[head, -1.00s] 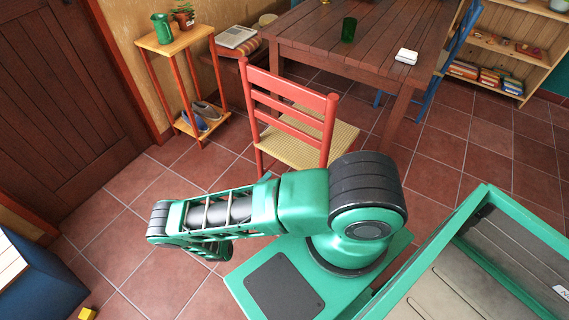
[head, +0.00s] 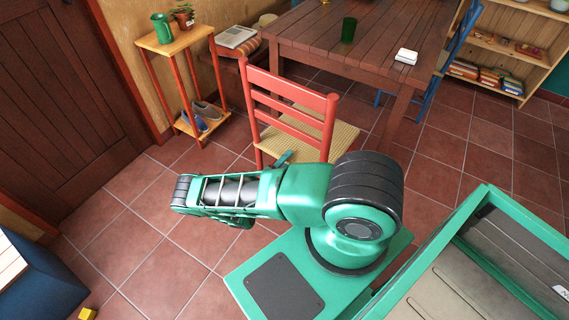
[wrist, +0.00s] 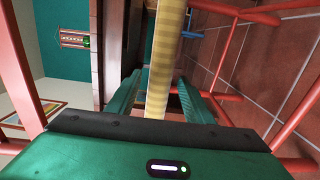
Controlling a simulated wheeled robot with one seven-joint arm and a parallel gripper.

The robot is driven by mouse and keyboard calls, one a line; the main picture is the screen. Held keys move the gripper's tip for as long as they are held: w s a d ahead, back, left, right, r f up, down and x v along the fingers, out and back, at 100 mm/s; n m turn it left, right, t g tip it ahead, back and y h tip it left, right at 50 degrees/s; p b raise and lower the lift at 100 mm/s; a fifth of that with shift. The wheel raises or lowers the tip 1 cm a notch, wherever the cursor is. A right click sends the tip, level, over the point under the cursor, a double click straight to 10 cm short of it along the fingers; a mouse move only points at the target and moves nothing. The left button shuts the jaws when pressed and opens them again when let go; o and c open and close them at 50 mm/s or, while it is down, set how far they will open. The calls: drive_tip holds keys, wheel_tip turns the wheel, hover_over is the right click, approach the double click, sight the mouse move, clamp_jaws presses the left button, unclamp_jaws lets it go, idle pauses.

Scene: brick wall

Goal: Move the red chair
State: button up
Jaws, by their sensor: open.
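The red chair (head: 290,112) stands upright on the tiled floor in front of the wooden table, with a red slatted back and a woven straw seat. In the head view, my arm hides its lower front, and a small teal tip shows by the seat. In the wrist view, my gripper (wrist: 160,82) is open, its two teal fingers on either side of the pale woven seat edge (wrist: 165,50). Red chair rails (wrist: 245,14) show around it. I cannot tell whether a finger touches the seat.
A plant stand (head: 170,42) is at left, a blue chair (head: 456,45) at right.

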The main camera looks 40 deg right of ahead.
clamp_jaws()
drive_tip(key=shift+a+f, duration=0.1)
drive_tip(key=shift+f, duration=0.1)
idle(1.2)
